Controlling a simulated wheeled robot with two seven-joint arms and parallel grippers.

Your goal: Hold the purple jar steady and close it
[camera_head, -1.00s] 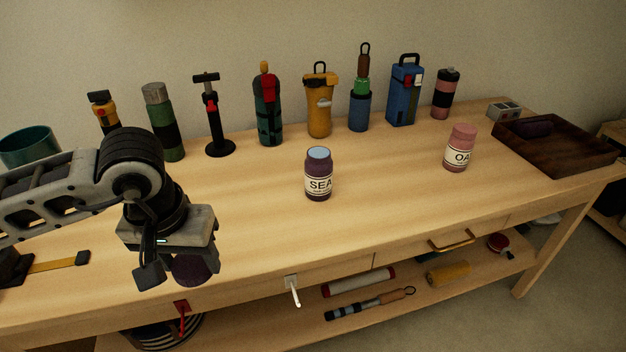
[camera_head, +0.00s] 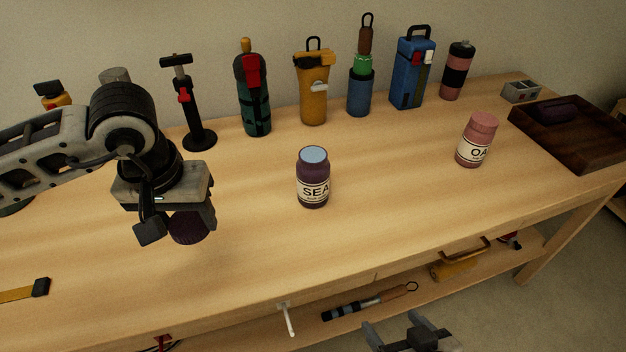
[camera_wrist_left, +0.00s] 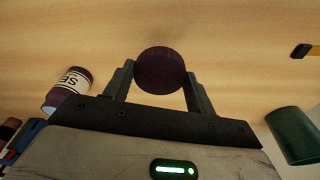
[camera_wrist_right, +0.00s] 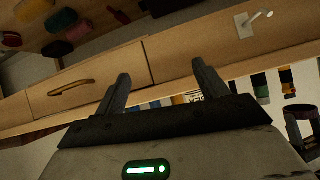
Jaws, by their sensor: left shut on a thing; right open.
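The purple jar (camera_head: 313,180), with a pale label reading SEA, stands upright on the workbench, and its top shows light blue. It also shows in the left wrist view (camera_wrist_left: 69,87). My left gripper (camera_head: 180,228) is shut on a dark purple round lid (camera_wrist_left: 161,70), held to the left of the jar; the lid also shows in the head view (camera_head: 190,227). My right gripper (camera_head: 408,330) is open and empty, low in front of the bench's front edge. In the right wrist view its fingers (camera_wrist_right: 160,85) face the drawer front, with nothing between them.
A pink jar (camera_head: 476,142) labelled OA stands right of the purple jar. A dark wooden tray (camera_head: 590,150) is at the right end. Several bottles and tools, including a blue bottle (camera_head: 408,75), line the back. A white hook (camera_head: 287,318) juts from the front edge.

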